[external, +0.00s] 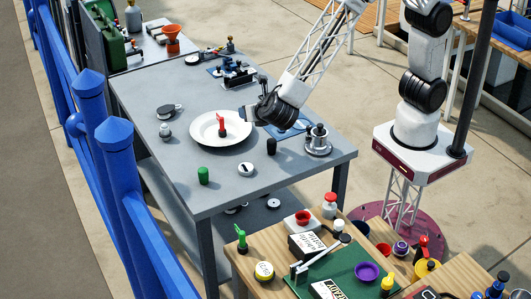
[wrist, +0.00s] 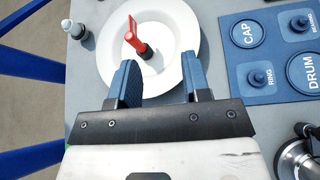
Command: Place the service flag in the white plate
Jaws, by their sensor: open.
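The service flag, a small red flag on a dark base (external: 221,124), stands in the white plate (external: 206,137) on the grey table. In the wrist view the red flag (wrist: 134,38) stands inside the plate (wrist: 180,20), ahead of the fingertips. My gripper (external: 248,116) is beside the plate's right edge in the external view. In the wrist view my gripper (wrist: 160,78) is open with empty space between its blue fingers, which reach over the plate's near rim. The flag is apart from both fingers.
A blue board (wrist: 275,50) marked CAP, RING and DRUM lies right of the plate. A metal winch-like part (external: 318,140) stands at the table's right corner. A green cylinder (external: 203,175), a black cylinder (external: 271,146) and a white disc (external: 246,169) stand in front, with bare table between them.

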